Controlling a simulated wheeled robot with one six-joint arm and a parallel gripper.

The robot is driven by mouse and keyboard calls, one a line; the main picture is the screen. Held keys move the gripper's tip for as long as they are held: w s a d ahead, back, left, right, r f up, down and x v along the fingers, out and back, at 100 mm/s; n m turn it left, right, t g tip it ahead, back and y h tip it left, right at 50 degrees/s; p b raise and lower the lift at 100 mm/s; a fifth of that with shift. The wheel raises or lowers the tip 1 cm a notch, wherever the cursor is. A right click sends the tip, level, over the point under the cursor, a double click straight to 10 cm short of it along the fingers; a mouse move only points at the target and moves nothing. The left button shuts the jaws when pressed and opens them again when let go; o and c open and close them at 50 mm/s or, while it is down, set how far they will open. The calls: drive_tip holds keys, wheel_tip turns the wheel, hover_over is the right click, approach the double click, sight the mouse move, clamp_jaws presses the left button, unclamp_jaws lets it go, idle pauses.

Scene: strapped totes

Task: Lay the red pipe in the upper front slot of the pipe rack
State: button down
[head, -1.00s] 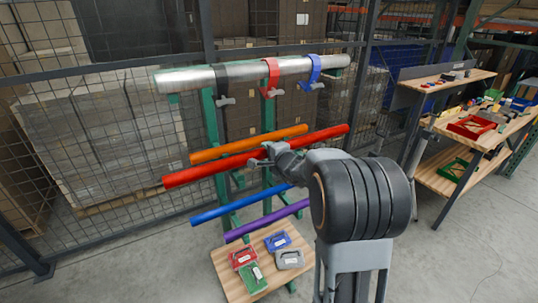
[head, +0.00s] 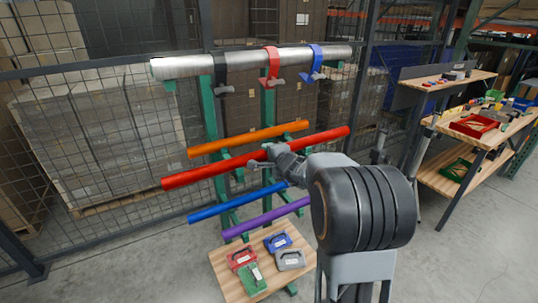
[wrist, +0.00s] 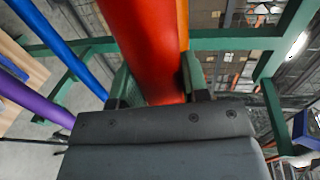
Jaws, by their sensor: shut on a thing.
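The red pipe (head: 215,168) runs across the front of the green pipe rack (head: 268,110) in the head view, close in front of the orange pipe (head: 240,140). My gripper (head: 268,158) is shut on the red pipe near its middle. In the wrist view the red pipe (wrist: 148,45) passes between my gripper's fingers (wrist: 158,88), with the orange pipe showing just behind it. The blue pipe (head: 225,206) and the purple pipe (head: 262,220) lie lower on the rack. I cannot tell whether the red pipe touches the rack arms.
A silver pipe (head: 190,66) lies on top of the rack with black, red and blue straps. A low wooden table (head: 230,287) with small cases stands below. A mesh fence is behind, and a workbench (head: 470,130) stands at right.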

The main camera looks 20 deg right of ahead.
drive_tip(key=shift+r, duration=0.1)
drive_tip(key=c, duration=0.7)
unclamp_jaws()
drive_tip(key=shift+o, duration=0.8)
drive_tip(key=shift+s, duration=0.1)
drive_tip(key=b+v, duration=0.1)
drive_tip(key=v, duration=1.2)
drive_tip(key=shift+s, duration=0.35)
